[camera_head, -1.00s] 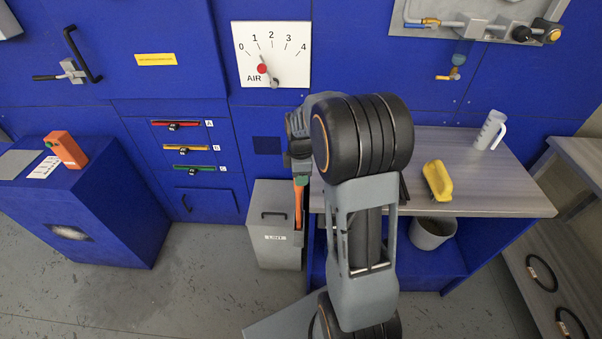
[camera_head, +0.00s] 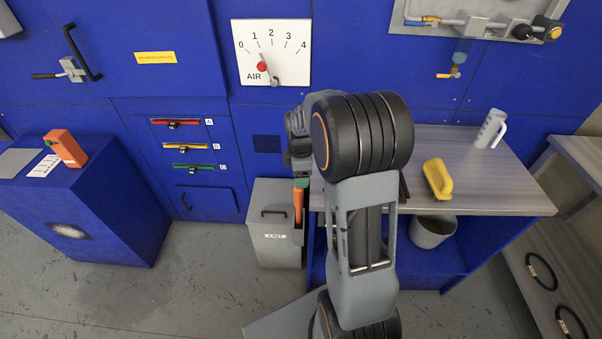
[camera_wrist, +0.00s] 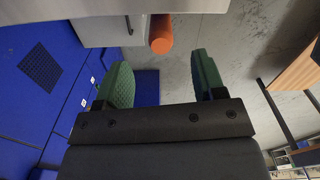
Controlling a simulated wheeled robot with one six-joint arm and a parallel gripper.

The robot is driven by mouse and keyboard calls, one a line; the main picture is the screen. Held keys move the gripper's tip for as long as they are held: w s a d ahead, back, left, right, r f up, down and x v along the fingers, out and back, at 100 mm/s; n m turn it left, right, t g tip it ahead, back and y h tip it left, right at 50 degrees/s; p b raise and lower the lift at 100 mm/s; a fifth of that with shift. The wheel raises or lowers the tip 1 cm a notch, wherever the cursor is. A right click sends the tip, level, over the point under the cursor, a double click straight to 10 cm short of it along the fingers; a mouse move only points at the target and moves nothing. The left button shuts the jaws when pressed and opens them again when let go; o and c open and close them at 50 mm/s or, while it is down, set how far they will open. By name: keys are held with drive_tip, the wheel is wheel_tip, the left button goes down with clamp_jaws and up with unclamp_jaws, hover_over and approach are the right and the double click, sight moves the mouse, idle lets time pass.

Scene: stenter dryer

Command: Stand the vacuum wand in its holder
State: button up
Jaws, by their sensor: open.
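The orange vacuum wand (camera_head: 298,204) stands roughly upright at the right side of the grey lint bin, its lower end going down behind a grey holder (camera_head: 299,232). How deep it sits cannot be seen. In the wrist view the wand's orange end (camera_wrist: 161,36) lies just beyond my fingertips, centred between them and apart from both. My gripper (camera_wrist: 160,68) is open and empty, its two green pads wide apart. In the head view only a little green of my gripper (camera_head: 301,182) shows, just above the wand; my arm hides the rest.
The lint bin (camera_head: 272,248) stands left of a grey worktable (camera_head: 475,200), whose edge is close to my arm. A grey bucket (camera_head: 432,233) is below.

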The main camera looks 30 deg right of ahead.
wheel_tip(320, 180, up, 14)
idle(0.6)
drive_tip(key=shift+f, duration=0.1)
idle(0.4)
